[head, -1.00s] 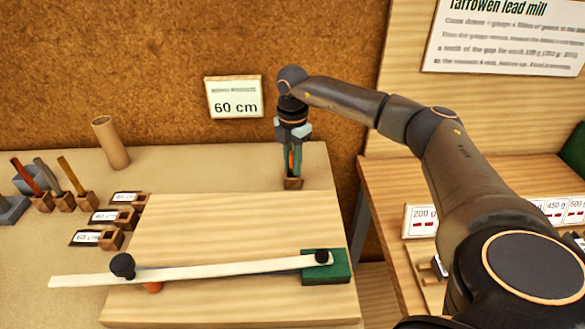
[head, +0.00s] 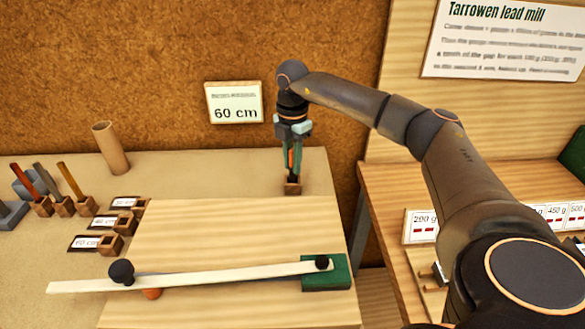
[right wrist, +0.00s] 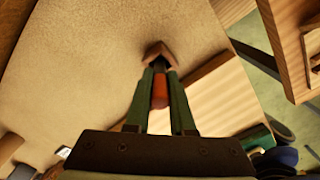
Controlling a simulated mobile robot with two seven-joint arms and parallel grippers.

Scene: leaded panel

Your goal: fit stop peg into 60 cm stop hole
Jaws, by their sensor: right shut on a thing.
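My right gripper (head: 292,172) points down over a small wooden holder (head: 292,188) at the back right of the bench. It is shut on an orange-red stop peg (head: 291,158). The peg also shows between the green fingers in the right wrist view (right wrist: 160,91), with the holder (right wrist: 160,52) just beyond the fingertips. I cannot tell whether the peg's lower end is still inside the holder. The wooden socket block beside the 60 cm label (head: 111,244) stands at the left edge of the pale board. My left gripper is not in view.
A long pale bar (head: 200,277) with black knobs lies across the board (head: 230,225). Two more labelled socket blocks stand behind the 60 cm one. Several coloured sticks in holders and an upright tube (head: 111,150) stand at left. A 60 cm sign (head: 235,103) hangs behind.

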